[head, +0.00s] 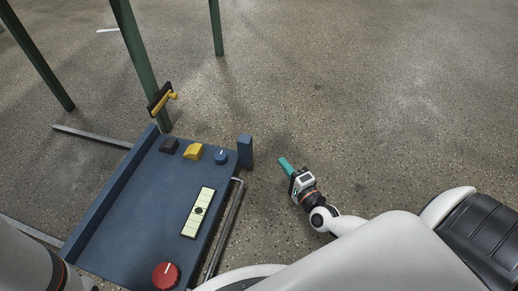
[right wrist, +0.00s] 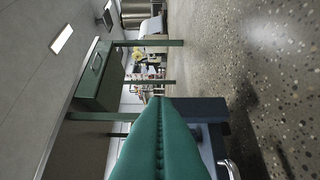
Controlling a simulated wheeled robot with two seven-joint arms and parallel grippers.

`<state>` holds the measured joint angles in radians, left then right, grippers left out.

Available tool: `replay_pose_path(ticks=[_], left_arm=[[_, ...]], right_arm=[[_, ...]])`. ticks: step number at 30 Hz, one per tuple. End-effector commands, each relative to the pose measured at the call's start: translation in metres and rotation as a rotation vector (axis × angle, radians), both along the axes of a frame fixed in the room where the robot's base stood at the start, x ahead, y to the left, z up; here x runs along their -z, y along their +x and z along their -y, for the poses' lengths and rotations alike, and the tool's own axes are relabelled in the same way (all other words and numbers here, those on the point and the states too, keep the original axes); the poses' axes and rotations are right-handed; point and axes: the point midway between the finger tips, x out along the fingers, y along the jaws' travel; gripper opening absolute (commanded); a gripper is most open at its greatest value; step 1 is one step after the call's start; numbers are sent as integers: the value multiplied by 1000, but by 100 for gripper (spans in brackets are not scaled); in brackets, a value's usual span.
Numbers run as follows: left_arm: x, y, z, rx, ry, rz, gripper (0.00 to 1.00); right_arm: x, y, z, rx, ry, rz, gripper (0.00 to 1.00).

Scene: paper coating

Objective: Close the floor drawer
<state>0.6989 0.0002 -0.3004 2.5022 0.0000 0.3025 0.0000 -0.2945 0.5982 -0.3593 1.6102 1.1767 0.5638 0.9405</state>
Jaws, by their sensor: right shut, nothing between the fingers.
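The floor drawer (head: 103,208) is a blue, low tray on the left of the head view, standing open. A grey metal bar handle (head: 227,222) runs along its right side, and a short blue upright block (head: 245,151) stands at its far right corner. My right gripper (head: 284,164), with teal fingers, is shut and empty. It is to the right of the block and handle, apart from them. In the right wrist view, the shut fingers (right wrist: 160,135) fill the lower middle, with the blue block (right wrist: 213,112) and part of the handle (right wrist: 230,168) beside them. My left gripper is out of view.
In the drawer are a black block (head: 169,146), a yellow block (head: 193,152), a blue knob (head: 221,157), a cream strip (head: 198,213) and a red knob (head: 166,275). Green posts (head: 139,60) rise behind. The speckled floor (head: 370,110) to the right is clear.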

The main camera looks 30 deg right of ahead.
Motion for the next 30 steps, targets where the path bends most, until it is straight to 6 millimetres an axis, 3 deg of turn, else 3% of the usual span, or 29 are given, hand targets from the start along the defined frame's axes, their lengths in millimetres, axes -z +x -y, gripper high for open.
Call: replay_pose_path(ticks=[12, 19, 30], left_arm=[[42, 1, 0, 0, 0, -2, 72], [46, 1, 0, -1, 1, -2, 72], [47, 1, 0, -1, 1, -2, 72]], right_arm=[[3, 88, 0, 0, 0, 5, 0], [1, 107, -23, 0, 0, 0, 0], [0, 112, -28, -1, -3, -2, 0]])
